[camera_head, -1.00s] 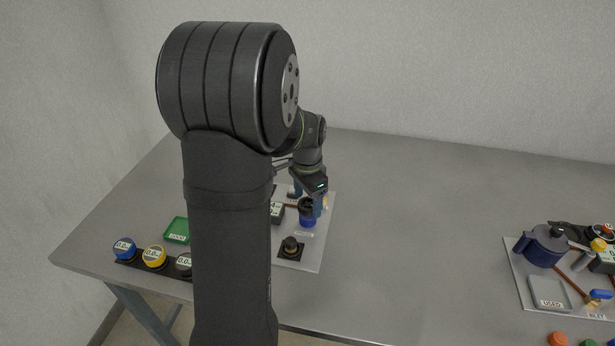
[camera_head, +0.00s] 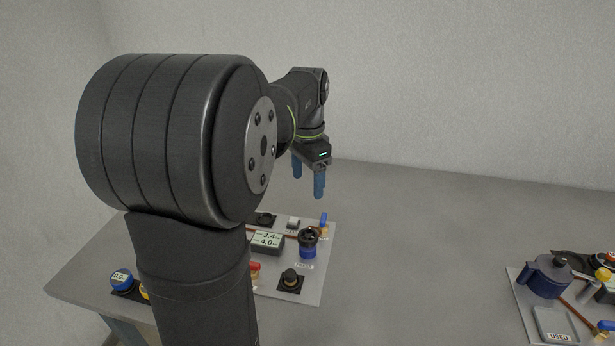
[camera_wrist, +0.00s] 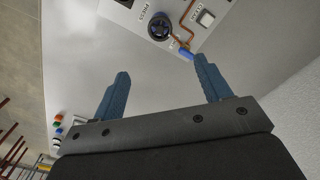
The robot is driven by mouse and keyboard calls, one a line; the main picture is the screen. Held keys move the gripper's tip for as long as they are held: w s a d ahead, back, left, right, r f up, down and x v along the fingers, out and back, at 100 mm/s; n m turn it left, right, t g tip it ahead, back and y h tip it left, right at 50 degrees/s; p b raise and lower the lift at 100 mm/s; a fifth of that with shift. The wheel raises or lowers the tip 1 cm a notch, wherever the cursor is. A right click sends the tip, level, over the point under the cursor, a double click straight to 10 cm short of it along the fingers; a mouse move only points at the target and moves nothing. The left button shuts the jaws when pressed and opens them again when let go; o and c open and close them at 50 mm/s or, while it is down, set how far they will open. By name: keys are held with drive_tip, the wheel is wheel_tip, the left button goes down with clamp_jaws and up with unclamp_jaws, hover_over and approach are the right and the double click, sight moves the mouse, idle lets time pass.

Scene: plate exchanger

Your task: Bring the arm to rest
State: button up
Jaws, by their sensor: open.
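My gripper (camera_head: 308,180) hangs in the air above the back of the grey table, fingers pointing down. Its two blue fingers are apart with nothing between them, as the wrist view also shows (camera_wrist: 160,92). In the head view the grey panel (camera_head: 312,284) lies below and in front of the gripper, clear of it. In the wrist view part of the panel, with a dark round knob (camera_wrist: 160,28), shows beyond the fingers. My arm hides the left part of the panel.
A second panel (camera_head: 520,298) at the right holds a dark blue jug (camera_head: 545,276) and a grey tray marked USED (camera_head: 552,322). A blue round gauge (camera_head: 121,280) sits at the front left. The table between the panels is clear. A wall stands behind.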

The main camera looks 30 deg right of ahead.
sight(307, 235)
drive_tip(key=shift+f, duration=0.1)
idle(0.4)
wheel_tip(307, 235, down, 17)
drive_tip(key=shift+f, duration=0.2)
idle(0.4)
drive_tip(key=shift+r, duration=0.1)
drive_tip(key=n, duration=0.3)
drive_tip(key=shift+n, duration=0.4)
drive_tip(key=n, duration=0.4)
drive_tip(key=shift+n, duration=0.3)
drive_tip(key=n, duration=0.4)
drive_tip(key=shift+n, duration=0.3)
drive_tip(key=n, duration=0.4)
idle(1.5)
idle(2.1)
